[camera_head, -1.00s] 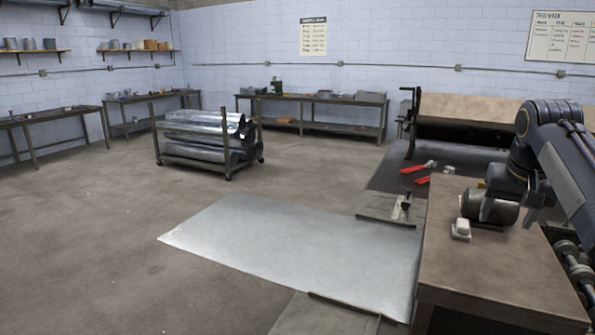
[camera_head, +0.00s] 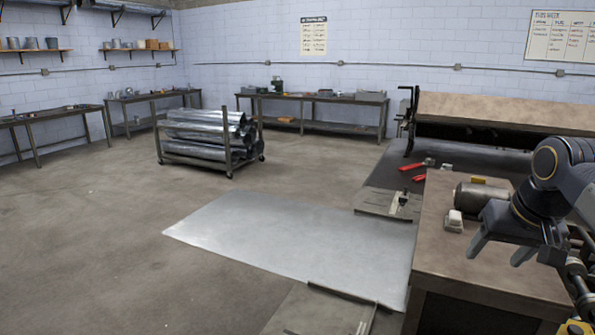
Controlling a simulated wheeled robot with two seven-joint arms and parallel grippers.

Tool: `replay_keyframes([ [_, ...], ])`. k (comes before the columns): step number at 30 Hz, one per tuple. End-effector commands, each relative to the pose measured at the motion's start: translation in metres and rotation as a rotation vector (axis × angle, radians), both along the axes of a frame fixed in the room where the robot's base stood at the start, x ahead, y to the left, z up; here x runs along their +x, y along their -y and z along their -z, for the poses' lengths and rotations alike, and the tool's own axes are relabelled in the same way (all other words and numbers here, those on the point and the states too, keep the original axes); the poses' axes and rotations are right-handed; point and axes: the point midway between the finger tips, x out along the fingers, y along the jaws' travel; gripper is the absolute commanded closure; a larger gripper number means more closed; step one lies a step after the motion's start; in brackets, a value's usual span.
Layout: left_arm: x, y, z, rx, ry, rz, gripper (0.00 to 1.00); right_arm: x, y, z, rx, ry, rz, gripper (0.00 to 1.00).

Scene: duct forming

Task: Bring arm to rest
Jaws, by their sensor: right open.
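My right gripper (camera_head: 498,252) is open and empty at the right, over the near part of the brown-topped workbench (camera_head: 450,262). Its two grey fingers point down and toward the left, with a clear gap between them. My right arm comes in from the right edge. A metal cylinder (camera_head: 474,196) lies on the bench just beyond the gripper, apart from the fingers; my arm hides its right end. A small white-topped block (camera_head: 454,221) sits left of the cylinder. My left gripper is not in view.
A large flat metal sheet (camera_head: 290,235) lies left of the bench. Red-handled tools (camera_head: 411,165) lie on a dark surface behind it, before a long machine (camera_head: 490,115). A cart of metal ducts (camera_head: 205,140) stands further back. Open floor is at the left.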

Motion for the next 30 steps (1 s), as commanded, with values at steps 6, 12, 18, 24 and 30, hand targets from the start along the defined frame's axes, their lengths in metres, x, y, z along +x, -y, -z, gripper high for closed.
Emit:
replay_keyframes([
  [6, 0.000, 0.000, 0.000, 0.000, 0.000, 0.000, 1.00, -0.072, -0.057, 0.053, 0.090, 0.043, -0.120, 0.38],
  [12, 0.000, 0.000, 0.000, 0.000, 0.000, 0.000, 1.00, -0.146, -0.119, 0.128, 0.199, 0.086, -0.198, 0.38],
  [18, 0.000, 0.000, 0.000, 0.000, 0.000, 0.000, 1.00, -0.191, -0.157, 0.183, 0.269, 0.107, -0.224, 0.38],
  [24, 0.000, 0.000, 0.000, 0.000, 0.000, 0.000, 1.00, -0.202, -0.167, 0.198, 0.287, 0.111, -0.228, 0.38],
  [30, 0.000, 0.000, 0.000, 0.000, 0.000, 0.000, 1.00, -0.202, -0.167, 0.198, 0.287, 0.110, -0.227, 0.48],
])
